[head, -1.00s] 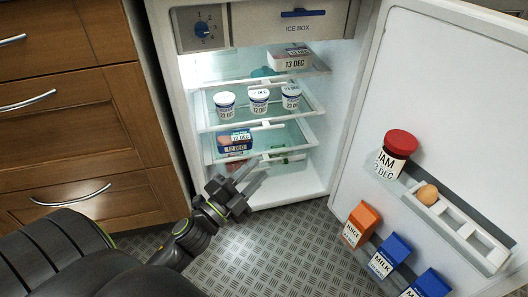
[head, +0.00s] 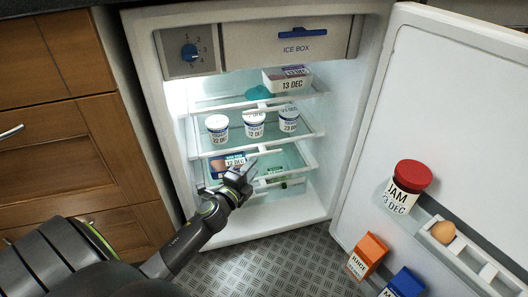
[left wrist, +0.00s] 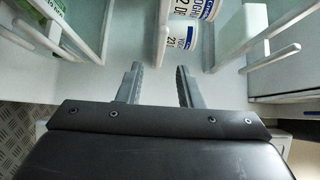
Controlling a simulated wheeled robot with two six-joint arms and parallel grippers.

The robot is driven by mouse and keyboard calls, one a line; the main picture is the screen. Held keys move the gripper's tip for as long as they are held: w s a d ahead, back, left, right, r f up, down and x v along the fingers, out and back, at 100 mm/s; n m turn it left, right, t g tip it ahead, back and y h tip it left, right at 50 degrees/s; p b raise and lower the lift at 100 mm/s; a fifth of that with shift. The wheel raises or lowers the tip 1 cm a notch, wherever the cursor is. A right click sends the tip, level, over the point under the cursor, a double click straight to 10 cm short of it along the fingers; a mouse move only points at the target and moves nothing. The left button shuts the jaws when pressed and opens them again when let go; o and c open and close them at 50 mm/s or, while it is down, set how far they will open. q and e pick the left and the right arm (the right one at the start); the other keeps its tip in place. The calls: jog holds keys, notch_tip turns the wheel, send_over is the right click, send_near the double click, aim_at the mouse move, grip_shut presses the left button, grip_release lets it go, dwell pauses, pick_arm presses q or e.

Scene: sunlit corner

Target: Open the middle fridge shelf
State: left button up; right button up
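The fridge stands open, and its middle shelf (head: 205,151) is a clear pane with a white front edge, bearing white yoghurt cups (head: 254,124). The shelf appears pushed in. My left gripper (head: 247,170) is in front of the fridge opening, just below the middle shelf's front edge and close to the lower shelf (head: 310,164). In the left wrist view its two fingers (left wrist: 158,80) are apart with nothing between them; the cups (left wrist: 184,34) and white shelf bars lie beyond the tips. I cannot tell whether a finger touches a bar. My right gripper is not in view.
The open fridge door (head: 450,110) on the right holds a jam jar (head: 402,190), an egg (head: 443,232) and cartons (head: 367,254). The ice box (head: 290,45) is above. A box (head: 285,79) sits on the top shelf. Wooden drawers (head: 60,150) stand left.

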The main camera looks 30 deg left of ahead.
aim_at(263, 155)
pick_arm(q)
jog(key=w, duration=0.8)
jog(key=shift+a, duration=0.3)
grip_shut()
